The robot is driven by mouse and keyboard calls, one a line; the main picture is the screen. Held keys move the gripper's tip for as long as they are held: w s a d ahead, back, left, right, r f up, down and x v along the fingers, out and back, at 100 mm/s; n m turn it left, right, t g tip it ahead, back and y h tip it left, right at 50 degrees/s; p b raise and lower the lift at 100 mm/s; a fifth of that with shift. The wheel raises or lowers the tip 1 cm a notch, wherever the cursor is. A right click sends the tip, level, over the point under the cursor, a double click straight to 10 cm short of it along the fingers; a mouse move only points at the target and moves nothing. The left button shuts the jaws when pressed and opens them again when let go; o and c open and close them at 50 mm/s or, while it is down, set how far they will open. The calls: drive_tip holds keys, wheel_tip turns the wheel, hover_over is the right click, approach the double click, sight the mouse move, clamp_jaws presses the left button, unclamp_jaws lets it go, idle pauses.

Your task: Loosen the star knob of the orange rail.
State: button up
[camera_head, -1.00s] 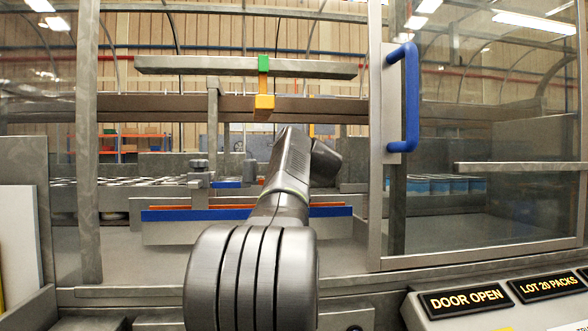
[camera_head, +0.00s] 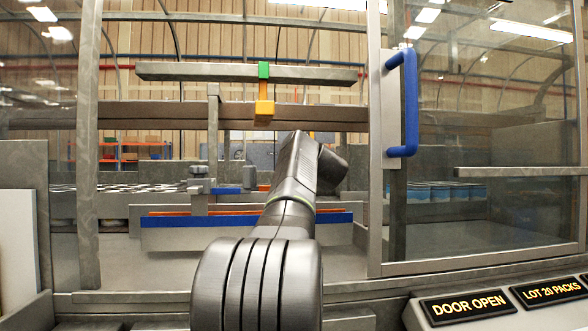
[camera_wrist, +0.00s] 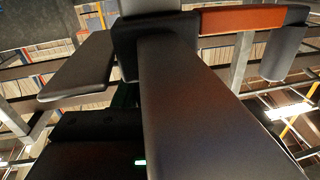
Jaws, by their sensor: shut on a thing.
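The orange rail (camera_head: 175,213) runs as a thin strip behind a blue rail (camera_head: 160,220) in the head view. In the wrist view an orange bar (camera_wrist: 255,19), likely that rail, is at the upper right. My gripper (camera_wrist: 128,42) shows there as two dark fingers, one at the left and a large one in the middle. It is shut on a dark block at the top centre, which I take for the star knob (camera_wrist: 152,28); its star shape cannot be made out. In the head view my arm hides the gripper and this knob.
A grey post with small knobs (camera_head: 198,187) stands left of my arm. A glass door with a blue handle (camera_head: 410,102) is at the right. A panel reads DOOR OPEN (camera_head: 467,307).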

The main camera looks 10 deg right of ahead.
drive_tip(key=o, duration=1)
drive_tip(key=shift+f, duration=0.2)
drive_tip(key=shift+r, duration=0.1)
drive_tip(key=s+d+b, duration=0.1)
drive_tip(key=s+b, duration=0.2)
drive_tip(key=s, duration=0.4)
drive_tip(key=shift+s+b, duration=0.25)
drive_tip(key=shift+b, duration=0.1)
drive_tip(key=shift+w, duration=0.15)
drive_tip(key=w+p, duration=0.1)
drive_tip(key=w, duration=0.1)
drive_tip(key=w+p, duration=0.1)
drive_tip(key=w, duration=0.2)
drive_tip(key=w+a+p, duration=0.1)
drive_tip(key=w+p, duration=0.1)
drive_tip(key=shift+w+r, duration=0.15)
drive_tip(key=shift+w, duration=0.05)
drive_tip(key=shift+s, duration=0.1)
